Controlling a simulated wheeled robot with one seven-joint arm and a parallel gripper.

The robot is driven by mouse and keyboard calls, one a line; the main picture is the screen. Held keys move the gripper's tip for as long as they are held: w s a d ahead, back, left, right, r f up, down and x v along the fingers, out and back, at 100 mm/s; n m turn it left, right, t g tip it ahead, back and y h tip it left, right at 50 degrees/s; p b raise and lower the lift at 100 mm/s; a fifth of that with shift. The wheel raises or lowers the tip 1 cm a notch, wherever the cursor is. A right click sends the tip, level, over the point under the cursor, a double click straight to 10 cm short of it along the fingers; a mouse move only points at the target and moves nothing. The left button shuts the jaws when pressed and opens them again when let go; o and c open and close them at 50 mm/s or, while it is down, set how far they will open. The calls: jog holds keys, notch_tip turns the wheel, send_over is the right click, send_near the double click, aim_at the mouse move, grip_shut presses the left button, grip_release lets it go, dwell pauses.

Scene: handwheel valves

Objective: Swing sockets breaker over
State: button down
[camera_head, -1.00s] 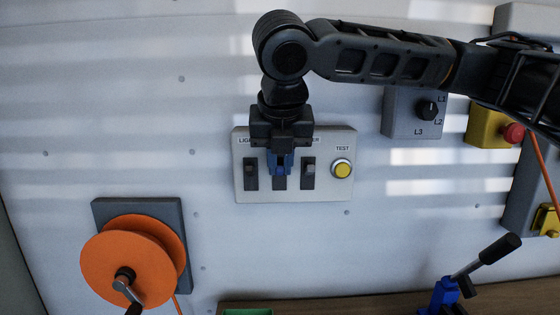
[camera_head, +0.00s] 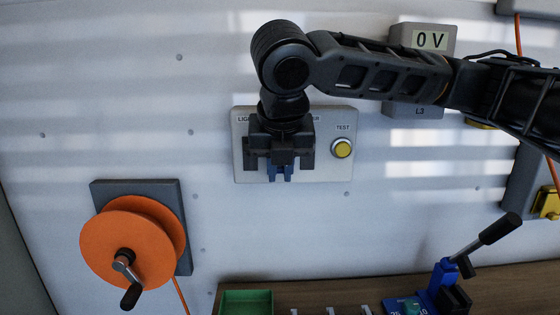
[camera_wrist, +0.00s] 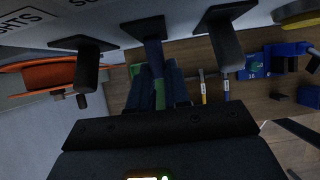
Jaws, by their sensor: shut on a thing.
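The grey breaker panel (camera_head: 325,172) is on the white wall in the head view, with dark switch levers and a yellow test button (camera_head: 342,148). The sockets breaker is the middle one; my gripper (camera_head: 280,174) hides it in the head view. In the wrist view its dark lever (camera_wrist: 148,30) runs between the blue fingers of my gripper (camera_wrist: 156,88), which is shut on it. The lights breaker lever (camera_wrist: 88,66) and a third lever (camera_wrist: 226,40) stand clear on either side. The fingertips are near the panel's lower edge.
An orange reel (camera_head: 125,240) with a crank is at lower left. A grey box with a 0 V display (camera_head: 430,40) is partly behind my arm. Below are a bench (camera_head: 320,290), a green tray (camera_head: 246,302) and a blue lever device (camera_head: 445,280).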

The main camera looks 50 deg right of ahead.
jog(key=c, duration=1.1)
grip_release()
jog(key=shift+f, duration=0.15)
jog(key=shift+d, duration=0.1)
jog(key=shift+r+p, duration=2)
jog(key=shift+r, duration=1.55)
jog(key=shift+b+v, duration=0.45)
jog(key=shift+v, duration=3.45)
